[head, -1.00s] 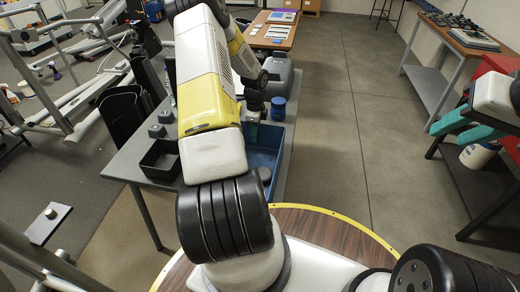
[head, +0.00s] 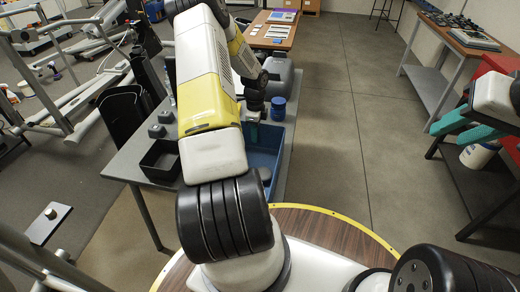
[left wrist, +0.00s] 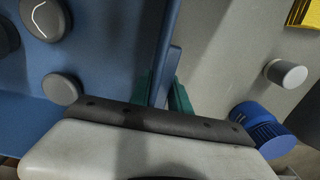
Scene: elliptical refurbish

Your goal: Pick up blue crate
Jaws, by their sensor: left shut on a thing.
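The blue crate (head: 264,158) stands on a grey table (head: 133,153), partly hidden behind my left arm. In the left wrist view the crate (left wrist: 115,55) fills the left side, with dark round objects inside it. My left gripper (left wrist: 163,92) has its teal fingers on both sides of the crate's wall and is shut on it. In the head view my left gripper (head: 251,132) is at the crate's far side, mostly hidden by my arm. I cannot tell any gap under the crate.
A blue container (head: 278,108) stands just beyond the crate. A black open box (head: 160,160) and small grey blocks are left of it on the table. A black rack (head: 450,165) and a workbench (head: 455,50) stand at the right. The floor between is clear.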

